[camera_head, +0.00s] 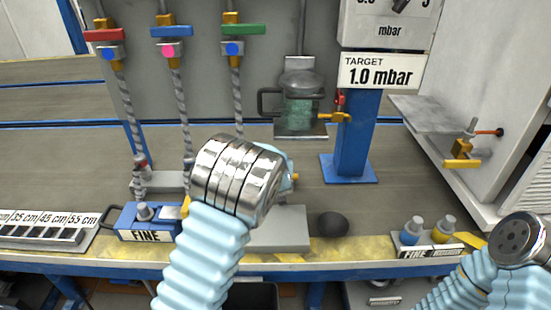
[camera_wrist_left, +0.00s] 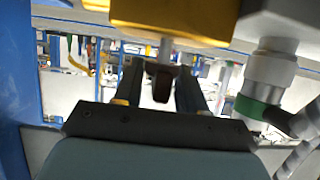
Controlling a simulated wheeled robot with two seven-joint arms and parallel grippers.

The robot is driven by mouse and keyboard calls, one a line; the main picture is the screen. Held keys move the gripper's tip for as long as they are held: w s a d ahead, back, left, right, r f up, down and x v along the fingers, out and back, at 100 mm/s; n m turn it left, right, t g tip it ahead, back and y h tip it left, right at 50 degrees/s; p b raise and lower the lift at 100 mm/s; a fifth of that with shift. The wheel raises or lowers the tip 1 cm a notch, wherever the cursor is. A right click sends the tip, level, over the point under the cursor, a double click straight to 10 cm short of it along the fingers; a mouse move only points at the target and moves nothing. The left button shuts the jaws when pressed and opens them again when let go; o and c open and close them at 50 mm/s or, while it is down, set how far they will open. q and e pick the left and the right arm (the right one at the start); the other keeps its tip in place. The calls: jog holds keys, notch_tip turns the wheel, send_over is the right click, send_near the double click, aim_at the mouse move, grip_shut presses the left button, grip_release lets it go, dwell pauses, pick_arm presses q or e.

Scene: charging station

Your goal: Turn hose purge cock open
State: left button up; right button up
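In the head view my left wrist covers the middle of the bench and hides the left gripper's fingers. A small brass end (camera_head: 296,178) shows just right of this wrist. In the left wrist view the left gripper (camera_wrist_left: 162,75) has its two dark fingers on either side of a small dark brown piece (camera_wrist_left: 162,88). That piece sits below a thin grey stem and a yellow block (camera_wrist_left: 175,18). I cannot tell whether the fingers press on it. Which part is the hose purge cock is not clear. My right arm is at the lower right, its fingers out of sight.
Red (camera_head: 105,34), blue (camera_head: 172,31) and green (camera_head: 236,29) handled cocks with hoses are on the back wall. A glass jar (camera_head: 300,105) stands by a blue post (camera_head: 356,140). A blue FINE box (camera_head: 147,222) and a dark round object (camera_head: 332,225) are near the front edge.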

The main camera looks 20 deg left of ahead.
pick_arm(q)
jog(key=shift+r, duration=0.2)
jog(key=shift+s+d+r, duration=0.1)
jog(key=shift+s+r, duration=0.05)
jog(key=p+v, duration=0.1)
jog(key=v, duration=1.2)
jog(key=shift+s+p, duration=0.2)
jog(key=shift+p, duration=0.1)
